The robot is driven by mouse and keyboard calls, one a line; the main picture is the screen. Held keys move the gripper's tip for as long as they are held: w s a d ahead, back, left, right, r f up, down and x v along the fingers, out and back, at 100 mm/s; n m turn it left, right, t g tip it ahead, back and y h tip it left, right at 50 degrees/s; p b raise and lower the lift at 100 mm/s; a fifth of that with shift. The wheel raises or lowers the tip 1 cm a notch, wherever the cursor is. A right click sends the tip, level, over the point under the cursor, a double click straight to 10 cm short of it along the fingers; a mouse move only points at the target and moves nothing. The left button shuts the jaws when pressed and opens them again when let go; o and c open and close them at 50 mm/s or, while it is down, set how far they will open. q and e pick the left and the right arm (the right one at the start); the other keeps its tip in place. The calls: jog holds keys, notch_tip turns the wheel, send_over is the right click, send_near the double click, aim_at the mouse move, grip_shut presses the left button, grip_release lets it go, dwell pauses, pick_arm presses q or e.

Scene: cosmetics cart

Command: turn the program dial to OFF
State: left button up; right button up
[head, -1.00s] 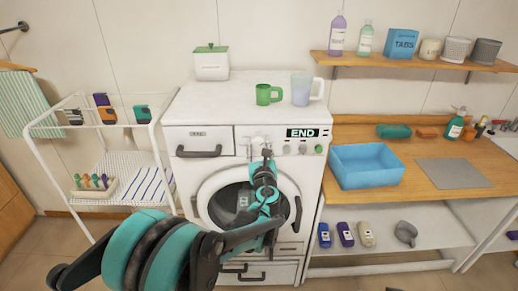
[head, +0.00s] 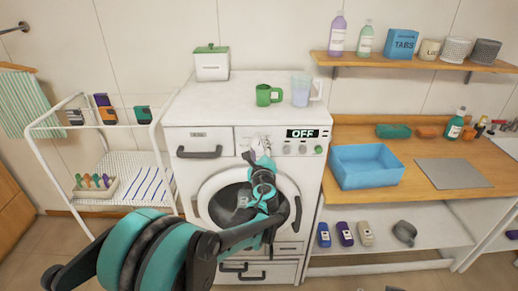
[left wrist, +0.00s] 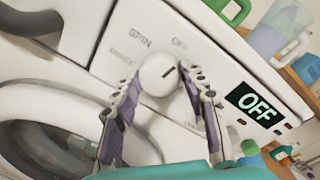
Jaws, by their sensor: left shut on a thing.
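The white washing machine (head: 222,141) stands in the middle of the head view. Its display (head: 303,134) reads OFF, and the display also reads OFF in the left wrist view (left wrist: 256,106). The round white program dial (left wrist: 159,77) has a dark pointer mark, with SPIN and OFF labels printed around it. My left gripper (left wrist: 156,82) is shut on the dial, one finger on each side. In the head view my left gripper (head: 262,156) covers most of the dial.
On the machine top stand a white canister (head: 211,66), a green mug (head: 268,95) and a pale cup (head: 301,91). A drying rack (head: 92,133) is at left. A wooden counter with a blue basin (head: 366,171) is at right.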

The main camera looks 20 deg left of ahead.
pick_arm(q)
jog(key=shift+n, duration=0.7)
jog(key=o, duration=1.2)
jog(key=v, duration=1.2)
